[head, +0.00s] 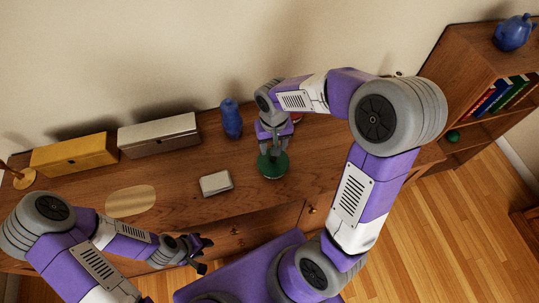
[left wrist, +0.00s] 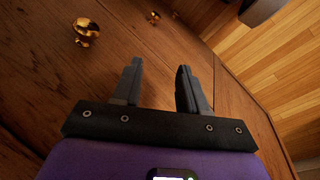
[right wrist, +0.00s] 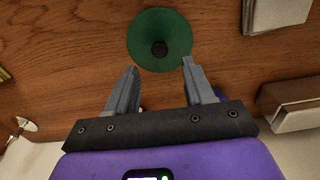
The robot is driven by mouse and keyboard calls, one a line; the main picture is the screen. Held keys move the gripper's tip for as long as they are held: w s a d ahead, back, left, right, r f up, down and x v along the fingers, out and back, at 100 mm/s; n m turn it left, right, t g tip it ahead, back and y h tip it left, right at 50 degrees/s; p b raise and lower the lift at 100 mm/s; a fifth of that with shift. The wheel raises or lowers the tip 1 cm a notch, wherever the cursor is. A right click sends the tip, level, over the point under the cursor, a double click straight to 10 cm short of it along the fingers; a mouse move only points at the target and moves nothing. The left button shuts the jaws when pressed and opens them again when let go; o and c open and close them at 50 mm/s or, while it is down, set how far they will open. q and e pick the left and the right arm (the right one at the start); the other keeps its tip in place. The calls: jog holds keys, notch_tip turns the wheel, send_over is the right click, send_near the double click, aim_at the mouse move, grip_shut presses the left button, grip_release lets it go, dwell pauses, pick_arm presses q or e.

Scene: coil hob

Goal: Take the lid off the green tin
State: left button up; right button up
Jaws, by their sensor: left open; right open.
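The green tin (head: 273,168) stands on the wooden cabinet top, partly hidden by my right gripper. In the right wrist view its round green lid (right wrist: 176,34) shows from above with a dark knob (right wrist: 159,48) at its centre; the tin's body is hidden there. My right gripper (head: 272,150) points down over the tin. It is open and empty, with its fingertips (right wrist: 160,66) just short of the knob in that view. My left gripper (head: 204,256) is open and empty in front of the cabinet; its fingers also show in the left wrist view (left wrist: 158,68).
A pale box (head: 215,183) lies left of the tin, and a blue vase (head: 231,118) stands behind it. A grey box (head: 159,135), a yellow box (head: 74,155) and a pale oval board (head: 131,200) are further left. A bookshelf (head: 480,80) stands at the right.

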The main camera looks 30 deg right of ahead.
aim_at(273, 158)
notch_tip(273, 158, down, 6)
jog(key=shift+s+r+b, duration=0.15)
jog(key=shift+b, duration=0.6)
grip_shut()
